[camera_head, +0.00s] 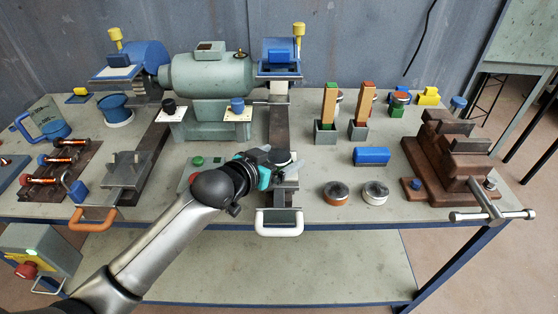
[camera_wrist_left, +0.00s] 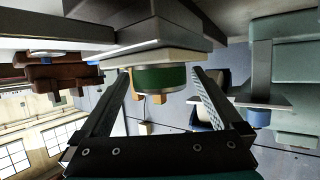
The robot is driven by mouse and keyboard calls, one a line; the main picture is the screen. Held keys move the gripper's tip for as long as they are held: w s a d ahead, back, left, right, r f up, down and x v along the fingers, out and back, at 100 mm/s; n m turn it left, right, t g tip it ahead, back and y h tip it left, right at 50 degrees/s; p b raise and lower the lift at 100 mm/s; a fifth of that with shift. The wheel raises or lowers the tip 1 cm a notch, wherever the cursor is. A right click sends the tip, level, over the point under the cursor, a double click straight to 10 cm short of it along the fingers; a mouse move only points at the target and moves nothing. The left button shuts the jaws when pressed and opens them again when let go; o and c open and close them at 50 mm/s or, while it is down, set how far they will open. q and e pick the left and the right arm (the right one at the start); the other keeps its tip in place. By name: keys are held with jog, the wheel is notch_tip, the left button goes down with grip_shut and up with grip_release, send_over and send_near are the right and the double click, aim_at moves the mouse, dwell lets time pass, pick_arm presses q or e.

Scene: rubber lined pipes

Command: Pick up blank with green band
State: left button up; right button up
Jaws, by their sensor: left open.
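The blank with the green band (camera_wrist_left: 160,78) shows in the left wrist view, where the picture looks upside down. It rests against a pale plate (camera_wrist_left: 150,56) and lies between my two finger tips, with a visible gap on the right side. My left gripper (camera_wrist_left: 160,95) is open around it, not closed on it. In the head view my left gripper (camera_head: 279,163) reaches over the slide with the white handle (camera_head: 279,231) at the table's front middle. There the gripper largely hides the blank. My right gripper is not in view.
A green grinding machine (camera_head: 210,76) stands behind. Two lidded round tins (camera_head: 336,193) and a blue block (camera_head: 371,156) lie to the right. A brown vice (camera_head: 455,165) fills the right end. A second slide with an orange handle (camera_head: 93,219) is at left.

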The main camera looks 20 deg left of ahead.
pick_arm(q)
grip_shut()
jog(key=shift+r, duration=0.1)
dwell(0.7)
